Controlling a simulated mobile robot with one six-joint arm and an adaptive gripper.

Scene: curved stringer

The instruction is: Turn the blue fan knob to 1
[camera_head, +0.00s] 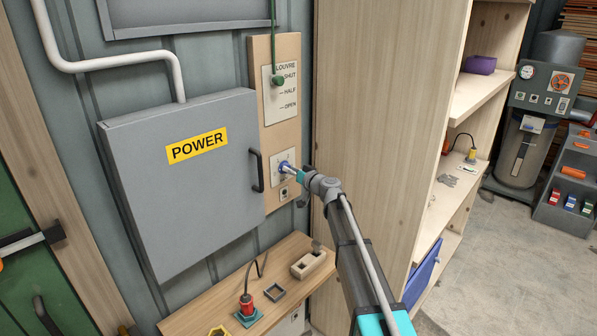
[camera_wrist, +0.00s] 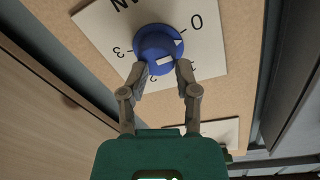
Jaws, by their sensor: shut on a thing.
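The blue fan knob (camera_wrist: 158,42) sits on a white plate (camera_wrist: 95,25) with dark markings, in the wrist view. A 0 shows right of the knob and a 3 at its left; other digits are hidden or unclear. White marks show on the knob's right side and lower edge; I cannot tell which setting it points to. My gripper (camera_wrist: 161,70) is shut on the knob, one finger at each side of its lower part. In the head view the knob (camera_head: 284,165) is partly hidden by my gripper (camera_head: 291,169).
A grey POWER cabinet (camera_head: 185,200) with a black handle (camera_head: 256,170) stands just left. Above is the LOUVRE plate (camera_head: 280,100) with a green pull (camera_head: 278,81). A wooden shelf unit (camera_head: 375,110) is close at right. A bench (camera_head: 200,318) with a red plug lies below.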

